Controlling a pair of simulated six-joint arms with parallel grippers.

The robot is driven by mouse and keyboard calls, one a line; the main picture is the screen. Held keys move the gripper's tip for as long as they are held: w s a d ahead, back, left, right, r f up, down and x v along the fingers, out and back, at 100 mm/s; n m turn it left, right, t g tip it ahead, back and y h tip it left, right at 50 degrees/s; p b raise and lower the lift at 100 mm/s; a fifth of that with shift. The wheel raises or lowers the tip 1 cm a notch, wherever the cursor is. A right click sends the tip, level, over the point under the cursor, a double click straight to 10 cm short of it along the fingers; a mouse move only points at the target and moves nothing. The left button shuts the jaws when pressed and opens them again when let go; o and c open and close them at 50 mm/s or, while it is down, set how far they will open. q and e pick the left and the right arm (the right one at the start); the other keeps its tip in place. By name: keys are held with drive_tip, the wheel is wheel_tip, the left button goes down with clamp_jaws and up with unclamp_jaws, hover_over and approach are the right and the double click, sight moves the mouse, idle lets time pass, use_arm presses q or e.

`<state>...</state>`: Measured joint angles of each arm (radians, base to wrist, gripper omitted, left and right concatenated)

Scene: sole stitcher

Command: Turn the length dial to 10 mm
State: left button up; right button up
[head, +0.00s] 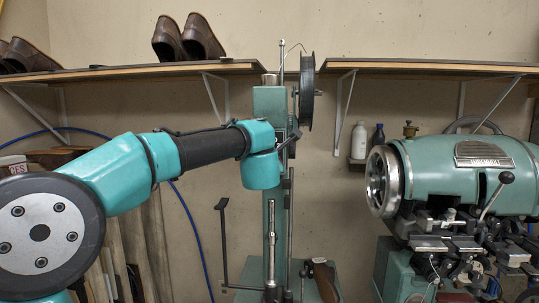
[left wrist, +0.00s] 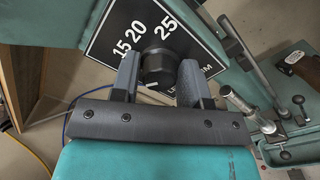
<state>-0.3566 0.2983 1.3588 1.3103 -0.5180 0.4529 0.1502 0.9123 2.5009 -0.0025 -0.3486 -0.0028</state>
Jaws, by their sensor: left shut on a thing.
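The length dial is a black round knob (left wrist: 158,64) on a black plate (left wrist: 104,48) with white numbers; 15, 20 and 25 can be read in the left wrist view. My left gripper (left wrist: 158,74) is shut on the knob, one finger on each side. A small pale mark shows at the knob's lower edge; I cannot tell which number it points to. The 10 is not visible, and part of the plate's lettering is hidden by the right finger. In the head view, my left gripper (head: 291,141) is at the teal stitcher column (head: 270,104), with the dial not readable.
A teal machine (head: 465,172) with levers stands at the right. Wooden shelves (head: 420,68) with brown shoes (head: 188,40) run along the wall. A brown shoe (head: 325,280) lies low beside the column.

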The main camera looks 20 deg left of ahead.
idle(0.4)
use_arm(q)
drive_tip(key=o, duration=0.9)
drive_tip(key=shift+s, duration=0.1)
drive_tip(key=s+d, duration=0.2)
drive_tip(key=s, duration=1.5)
drive_tip(key=shift+d, duration=0.3)
